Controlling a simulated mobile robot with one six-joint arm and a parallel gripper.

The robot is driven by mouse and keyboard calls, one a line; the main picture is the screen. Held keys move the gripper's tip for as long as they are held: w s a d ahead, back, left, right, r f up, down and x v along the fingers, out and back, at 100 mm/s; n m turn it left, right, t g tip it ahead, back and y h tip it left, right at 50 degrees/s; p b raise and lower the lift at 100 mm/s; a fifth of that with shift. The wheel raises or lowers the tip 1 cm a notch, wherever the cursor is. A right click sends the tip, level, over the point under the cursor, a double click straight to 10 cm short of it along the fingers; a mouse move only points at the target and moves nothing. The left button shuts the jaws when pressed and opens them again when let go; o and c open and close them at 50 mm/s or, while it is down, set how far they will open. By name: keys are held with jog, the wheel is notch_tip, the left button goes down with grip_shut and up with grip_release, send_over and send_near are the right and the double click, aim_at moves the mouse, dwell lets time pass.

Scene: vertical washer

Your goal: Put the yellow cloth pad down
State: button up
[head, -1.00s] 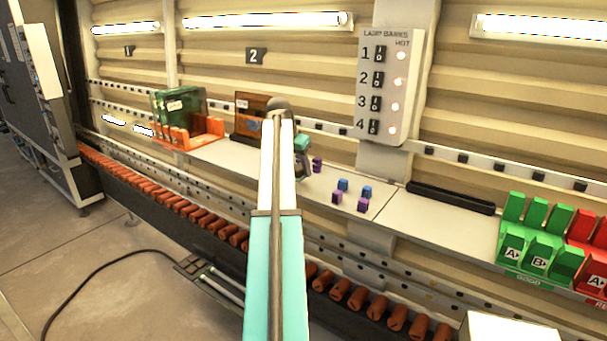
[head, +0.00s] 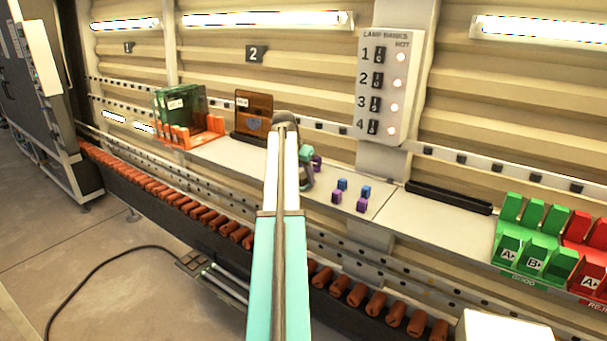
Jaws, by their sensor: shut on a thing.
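My arm reaches up the middle of the picture and hides most of my gripper (head: 306,178). Part of the teal and dark wrist and gripper shows just right of the arm, low over the shelf (head: 230,153). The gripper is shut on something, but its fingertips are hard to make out. No yellow cloth shows; the yellow cloth pad is hidden behind my arm or too small to see.
An orange rack (head: 190,135) with green panels is at left, green holders (head: 533,235) at right. The shelf before the dark bar (head: 449,197) is clear.

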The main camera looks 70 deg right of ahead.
jog(key=shift+f, duration=0.2)
jog(key=o, duration=0.9)
jog(key=shift+o, duration=0.2)
jog(key=shift+r, duration=0.1)
jog(key=b+v, duration=0.3)
jog(key=v, duration=0.9)
jog(key=shift+b, duration=0.4)
jog(key=shift+w, duration=0.1)
